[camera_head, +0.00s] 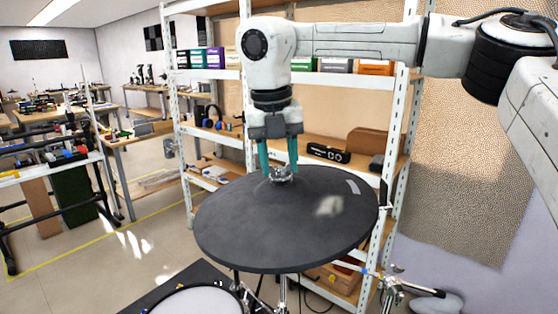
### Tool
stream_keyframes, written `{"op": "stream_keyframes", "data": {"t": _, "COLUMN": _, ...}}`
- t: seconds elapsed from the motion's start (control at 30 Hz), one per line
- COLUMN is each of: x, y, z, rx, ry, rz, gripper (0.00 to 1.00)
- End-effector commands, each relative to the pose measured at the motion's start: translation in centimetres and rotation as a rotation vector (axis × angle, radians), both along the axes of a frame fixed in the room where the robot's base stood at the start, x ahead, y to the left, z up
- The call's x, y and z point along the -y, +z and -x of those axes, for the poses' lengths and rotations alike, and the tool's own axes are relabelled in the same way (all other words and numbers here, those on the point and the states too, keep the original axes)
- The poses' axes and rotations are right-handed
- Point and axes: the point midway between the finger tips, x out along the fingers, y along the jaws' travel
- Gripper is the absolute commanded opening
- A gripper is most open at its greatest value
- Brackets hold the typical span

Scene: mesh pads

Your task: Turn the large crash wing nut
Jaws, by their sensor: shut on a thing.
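The large crash (285,235) is a dark, wide, round cymbal, slightly tilted on its stand. Its wing nut (280,175) is a small silvery piece at the raised centre of the cymbal. My gripper (279,169) points straight down over the centre, with its two teal fingers on either side of the wing nut. The fingers are shut on the wing nut, which is partly hidden between the fingertips.
White metal shelves (215,77) with boxes stand close behind the cymbal. A drum (200,301) sits below at the front, and a chrome stand part (393,284) is at lower right. Workbenches (140,140) are further back left. Open floor (150,237) lies left of the cymbal.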

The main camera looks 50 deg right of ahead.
Motion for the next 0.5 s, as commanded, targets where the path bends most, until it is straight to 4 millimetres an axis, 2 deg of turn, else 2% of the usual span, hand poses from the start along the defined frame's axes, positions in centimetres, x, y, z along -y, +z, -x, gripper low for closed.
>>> {"op": "stream_keyframes", "data": {"t": 0.37, "x": 0.02, "y": 0.08, "z": -0.03, "rx": 0.003, "ry": -0.005, "rz": 0.001, "gripper": 0.14}}
{"op": "stream_keyframes", "data": {"t": 0.4, "x": 0.02, "y": 0.08, "z": -0.03, "rx": 0.003, "ry": -0.004, "rz": 0.001, "gripper": 0.46}}
{"op": "stream_keyframes", "data": {"t": 0.5, "x": 0.02, "y": 0.06, "z": -0.03, "rx": 0.002, "ry": -0.004, "rz": 0.000, "gripper": 0.56}}
